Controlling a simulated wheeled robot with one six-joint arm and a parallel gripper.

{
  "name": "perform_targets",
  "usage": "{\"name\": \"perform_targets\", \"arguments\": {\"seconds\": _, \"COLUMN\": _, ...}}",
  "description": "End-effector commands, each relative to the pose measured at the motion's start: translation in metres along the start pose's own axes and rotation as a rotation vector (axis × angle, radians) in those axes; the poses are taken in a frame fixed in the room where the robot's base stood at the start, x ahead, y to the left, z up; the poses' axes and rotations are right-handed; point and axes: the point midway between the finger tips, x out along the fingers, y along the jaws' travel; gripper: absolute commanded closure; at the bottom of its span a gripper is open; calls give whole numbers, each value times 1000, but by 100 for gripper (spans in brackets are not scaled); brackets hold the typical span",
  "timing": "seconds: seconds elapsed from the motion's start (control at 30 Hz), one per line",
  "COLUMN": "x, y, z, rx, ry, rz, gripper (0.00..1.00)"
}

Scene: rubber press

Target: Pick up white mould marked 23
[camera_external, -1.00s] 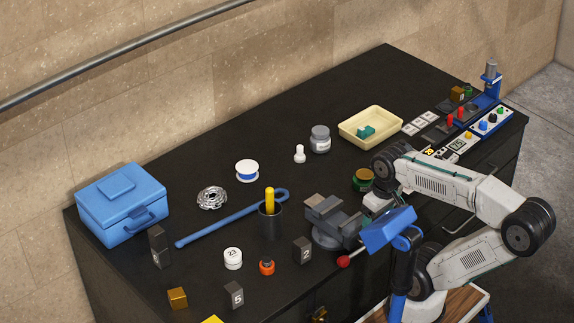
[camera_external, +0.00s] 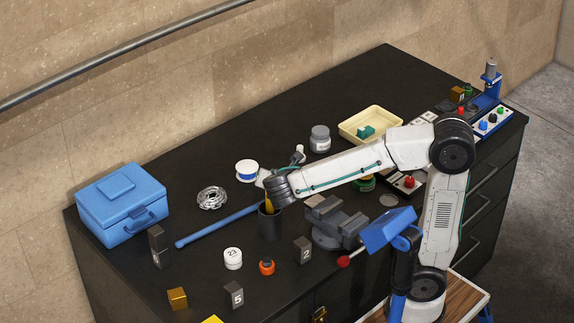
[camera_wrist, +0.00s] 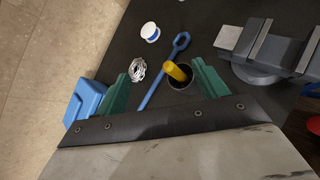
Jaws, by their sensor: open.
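The white round mould marked 23 (camera_external: 233,258) sits upright on the black bench, left of the orange-topped item and in front of the dark cup. It does not show in the wrist view. My gripper (camera_wrist: 160,75) is open and empty, its two green fingers apart. In the external view my wrist is above and behind the dark cup (camera_external: 270,224), well apart from the mould. The yellow handle (camera_wrist: 177,72) in that cup shows near the right finger in the wrist view.
Near the mould are the orange item (camera_external: 267,267), dark blocks marked 2 (camera_external: 302,250) and 5 (camera_external: 234,294), and a brass block (camera_external: 177,298). A vice (camera_external: 335,222), blue rod (camera_external: 215,227) and blue box (camera_external: 122,204) stand around.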

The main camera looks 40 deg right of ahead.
Motion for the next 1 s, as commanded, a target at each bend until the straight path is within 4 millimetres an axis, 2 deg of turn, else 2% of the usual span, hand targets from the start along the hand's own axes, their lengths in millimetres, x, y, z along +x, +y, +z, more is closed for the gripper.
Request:
{"name": "perform_targets", "arguments": {"seconds": 0.03, "x": -5, "y": 19, "z": -17, "rx": -98, "ry": -13, "rz": 56, "gripper": 28}}
{"name": "perform_targets", "arguments": {"seconds": 0.1, "x": -13, "y": 42, "z": -35, "rx": -224, "ry": -38, "rz": 127, "gripper": 28}}
{"name": "perform_targets", "arguments": {"seconds": 0.33, "x": -45, "y": 100, "z": -98, "rx": -570, "ry": -123, "rz": 337, "gripper": 28}}
{"name": "perform_targets", "arguments": {"seconds": 0.4, "x": -27, "y": 89, "z": -117, "rx": -576, "ry": -124, "rz": 329, "gripper": 28}}
{"name": "perform_targets", "arguments": {"seconds": 0.63, "x": 12, "y": 64, "z": -169, "rx": -567, "ry": -123, "rz": 326, "gripper": 28}}
{"name": "perform_targets", "arguments": {"seconds": 0.77, "x": 27, "y": 56, "z": -189, "rx": -565, "ry": -123, "rz": 327, "gripper": 28}}
{"name": "perform_targets", "arguments": {"seconds": 1.0, "x": 41, "y": 47, "z": -208, "rx": -560, "ry": -123, "rz": 327, "gripper": 28}}
